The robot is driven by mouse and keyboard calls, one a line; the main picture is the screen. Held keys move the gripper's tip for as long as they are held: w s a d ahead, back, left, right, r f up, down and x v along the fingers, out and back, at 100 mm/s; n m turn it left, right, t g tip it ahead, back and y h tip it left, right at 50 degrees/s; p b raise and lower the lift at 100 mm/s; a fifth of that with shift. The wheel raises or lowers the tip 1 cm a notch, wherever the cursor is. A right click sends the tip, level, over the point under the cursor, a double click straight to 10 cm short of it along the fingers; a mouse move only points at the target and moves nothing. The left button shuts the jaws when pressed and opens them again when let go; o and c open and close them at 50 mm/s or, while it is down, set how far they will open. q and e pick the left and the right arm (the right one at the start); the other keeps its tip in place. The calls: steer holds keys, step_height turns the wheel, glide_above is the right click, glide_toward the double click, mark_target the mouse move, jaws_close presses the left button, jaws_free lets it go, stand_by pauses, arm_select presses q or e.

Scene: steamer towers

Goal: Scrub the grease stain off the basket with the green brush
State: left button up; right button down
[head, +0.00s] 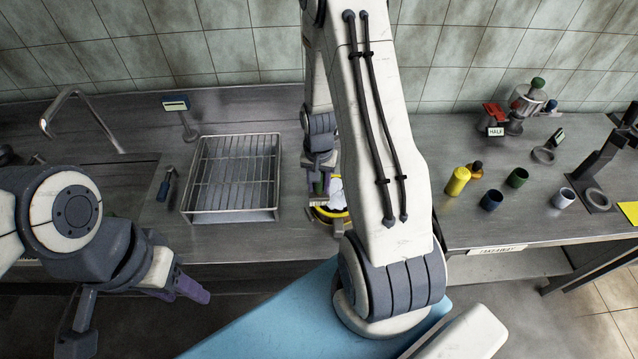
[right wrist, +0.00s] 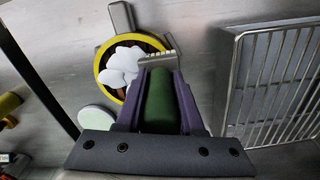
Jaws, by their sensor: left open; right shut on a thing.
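The basket (right wrist: 102,63) is round with a yellow rim and a dark brown inside. White rounded lumps (right wrist: 122,66) lie over part of it. In the head view, the basket (head: 325,214) is partly hidden by my right arm. My right gripper (right wrist: 160,75) is shut on the green brush (right wrist: 158,100), whose pale bristle end is over the basket's edge near the lumps. I cannot tell whether the bristles touch it. No grease stain can be made out clearly. My right gripper (head: 319,185) points down in the head view. My left gripper (head: 188,290) is open and empty, in front of the counter.
A wire rack tray (head: 232,214) stands left of the basket. A dark-handled tool (head: 165,186) lies left of the tray, near the tap (head: 85,100). A pale green disc (right wrist: 96,119) lies beside the basket. A yellow bottle (head: 457,181) and several cups stand on the right counter.

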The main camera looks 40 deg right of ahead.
steer(key=shift+s+d, duration=0.3)
steer(key=shift+d, duration=0.25)
steer(key=shift+s+d, duration=0.3)
steer(key=shift+d, duration=0.2)
steer(key=shift+a, duration=0.1)
steer(key=shift+w+a+f, duration=0.1)
steer(key=shift+w+a, duration=0.5)
steer(key=shift+a, duration=0.35)
steer(key=shift+s+d, duration=0.1)
steer(key=shift+s+d, duration=0.5)
steer(key=shift+d, duration=0.4)
